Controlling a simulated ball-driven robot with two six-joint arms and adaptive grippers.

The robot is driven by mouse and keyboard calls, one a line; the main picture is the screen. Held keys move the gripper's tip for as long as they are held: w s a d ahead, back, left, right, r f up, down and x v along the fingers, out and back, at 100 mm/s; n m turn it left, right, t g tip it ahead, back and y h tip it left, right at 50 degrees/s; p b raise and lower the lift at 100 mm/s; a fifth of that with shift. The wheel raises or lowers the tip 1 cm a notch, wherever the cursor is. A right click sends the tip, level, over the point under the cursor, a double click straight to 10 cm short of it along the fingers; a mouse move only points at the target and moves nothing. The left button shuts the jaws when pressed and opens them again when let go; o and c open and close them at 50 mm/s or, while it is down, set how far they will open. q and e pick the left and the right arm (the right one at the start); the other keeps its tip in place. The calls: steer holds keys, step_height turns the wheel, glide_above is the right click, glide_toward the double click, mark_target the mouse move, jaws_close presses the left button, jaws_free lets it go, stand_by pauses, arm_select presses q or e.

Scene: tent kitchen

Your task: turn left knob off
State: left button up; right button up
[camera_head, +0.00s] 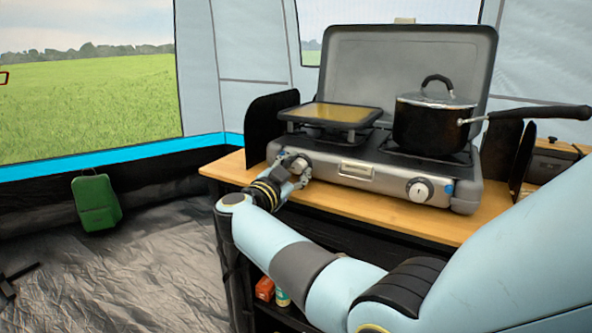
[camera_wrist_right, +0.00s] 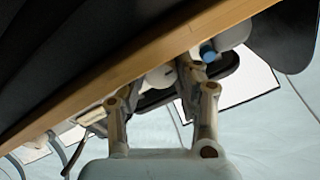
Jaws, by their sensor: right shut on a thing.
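The grey camping stove (camera_head: 350,172) stands on a wooden table top. Its left knob (camera_head: 297,163) is on the front panel at the left end, mostly covered by my right gripper (camera_head: 300,172). The right gripper is shut on the left knob, with a finger on either side of it. In the right wrist view the white knob (camera_wrist_right: 160,77) shows between the two fingers (camera_wrist_right: 165,92). The knob's setting mark cannot be made out. The right knob (camera_head: 420,190) is white and uncovered. My left gripper is not in view.
A black pot (camera_head: 430,130) with a lid sits on the right burner, its long handle reaching right. A griddle plate (camera_head: 335,114) covers the left burner. The wooden table's front edge (camera_head: 400,227) runs below the stove. A green container (camera_head: 96,203) is at the left by the tent wall.

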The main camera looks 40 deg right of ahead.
steer(key=shift+f, duration=0.1)
stand_by(0.3)
steer(key=o, duration=1.1)
steer(key=shift+o, duration=0.2)
steer(key=v, duration=0.7)
steer(key=shift+a, duration=0.3)
steer(key=shift+s, duration=0.1)
steer(key=shift+c, duration=0.3)
